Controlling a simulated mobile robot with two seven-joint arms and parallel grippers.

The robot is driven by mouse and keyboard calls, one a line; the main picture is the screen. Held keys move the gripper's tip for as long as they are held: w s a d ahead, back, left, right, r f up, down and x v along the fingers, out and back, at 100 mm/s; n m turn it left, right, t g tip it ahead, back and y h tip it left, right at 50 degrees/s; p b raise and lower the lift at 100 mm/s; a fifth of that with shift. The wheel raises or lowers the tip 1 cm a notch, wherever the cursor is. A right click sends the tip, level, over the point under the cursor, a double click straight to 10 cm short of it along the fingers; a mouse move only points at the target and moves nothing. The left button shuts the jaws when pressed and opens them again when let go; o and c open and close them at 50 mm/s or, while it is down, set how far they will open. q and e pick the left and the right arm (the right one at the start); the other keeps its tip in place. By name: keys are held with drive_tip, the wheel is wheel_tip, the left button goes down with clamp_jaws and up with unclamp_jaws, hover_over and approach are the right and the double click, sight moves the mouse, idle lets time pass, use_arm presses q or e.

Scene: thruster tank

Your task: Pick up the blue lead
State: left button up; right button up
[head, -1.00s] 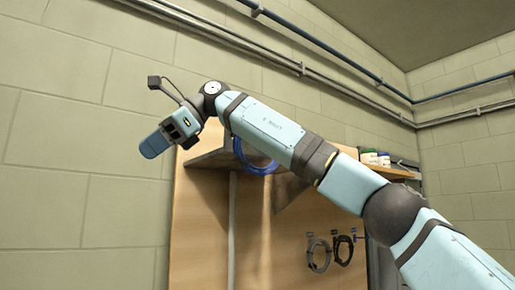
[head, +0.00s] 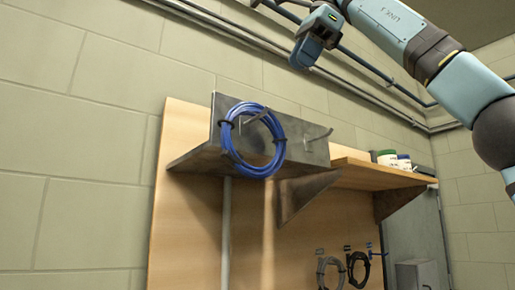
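The blue lead (head: 231,152) is a coiled cable bound with dark ties. It hangs from a hook on the upright face of a grey metal bracket (head: 203,159) fixed to a wooden board. My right gripper (head: 300,62) is at the top of the head view, above and to the right of the coil and apart from it. Its fingers are seen at an angle, so whether they are open or shut does not show. My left gripper is not in view.
A second, empty hook (head: 318,136) sticks out right of the coil. A wooden shelf (head: 375,177) with small tubs (head: 387,158) is to the right. A grey coil (head: 328,272) and a black coil (head: 358,268) hang lower on the board. Pipes run along the wall above.

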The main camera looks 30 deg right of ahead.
approach(271, 116)
drive_tip(key=w+f, duration=0.4)
drive_tip(key=x, duration=0.2)
drive_tip(key=a+x, duration=0.1)
drive_tip(key=x, duration=0.1)
drive_tip(key=shift+s, duration=0.2)
drive_tip(key=shift+w+f, duration=0.3)
drive_tip(key=shift+f, duration=0.05)
drive_tip(key=shift+s, duration=0.2)
drive_tip(key=shift+c, duration=0.2)
clamp_jaws()
